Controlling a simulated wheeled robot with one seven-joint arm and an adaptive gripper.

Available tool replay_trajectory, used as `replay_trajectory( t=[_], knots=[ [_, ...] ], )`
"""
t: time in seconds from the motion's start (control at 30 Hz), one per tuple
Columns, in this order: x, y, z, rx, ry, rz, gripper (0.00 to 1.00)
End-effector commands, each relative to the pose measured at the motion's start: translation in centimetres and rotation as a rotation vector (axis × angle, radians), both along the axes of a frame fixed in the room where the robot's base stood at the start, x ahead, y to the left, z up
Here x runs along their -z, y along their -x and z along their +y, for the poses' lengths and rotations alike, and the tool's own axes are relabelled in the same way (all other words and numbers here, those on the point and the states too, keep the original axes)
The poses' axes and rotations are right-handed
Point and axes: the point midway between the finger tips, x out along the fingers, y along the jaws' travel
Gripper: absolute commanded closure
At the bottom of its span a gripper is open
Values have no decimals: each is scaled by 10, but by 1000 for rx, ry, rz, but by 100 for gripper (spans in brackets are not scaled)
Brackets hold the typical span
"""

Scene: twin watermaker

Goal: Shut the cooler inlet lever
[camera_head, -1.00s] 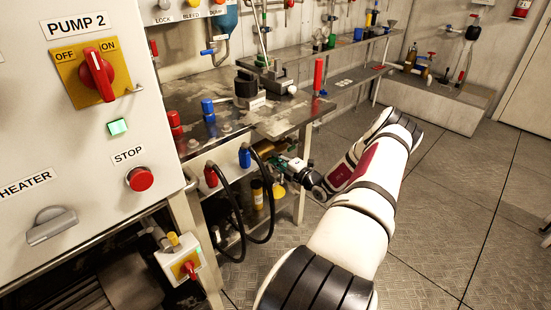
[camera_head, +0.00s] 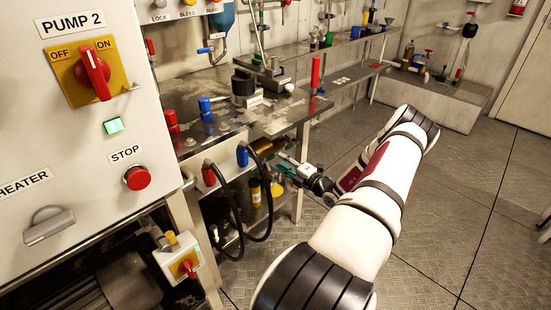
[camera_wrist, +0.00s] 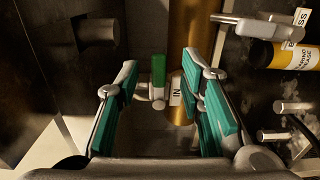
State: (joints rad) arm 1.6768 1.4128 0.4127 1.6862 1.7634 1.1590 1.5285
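In the wrist view a small lever with a green handle (camera_wrist: 158,69) stands beside a brass cylinder (camera_wrist: 190,35). A white label reading "IN" (camera_wrist: 177,90) is just right of the lever. My gripper (camera_wrist: 160,78) is open, its teal-padded fingers on either side of the lever and label. No finger clearly touches the lever. In the head view my gripper (camera_head: 284,164) is under the steel bench, close to the brass cylinder (camera_head: 270,146). The lever cannot be made out there.
The steel bench (camera_head: 275,125) is above my gripper. Black hoses (camera_head: 229,205) with red and blue fittings hang at its left. A yellow bottle (camera_wrist: 292,54) and metal rods (camera_wrist: 293,106) are on the right in the wrist view. The floor (camera_head: 450,210) at right is open.

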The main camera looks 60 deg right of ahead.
Motion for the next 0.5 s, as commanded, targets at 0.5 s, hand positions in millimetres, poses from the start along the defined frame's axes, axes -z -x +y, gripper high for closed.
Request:
replay_trajectory(
  t=[0.5],
  knots=[
    [0, 64, 16, -1, -1, -1, 65]
  ],
)
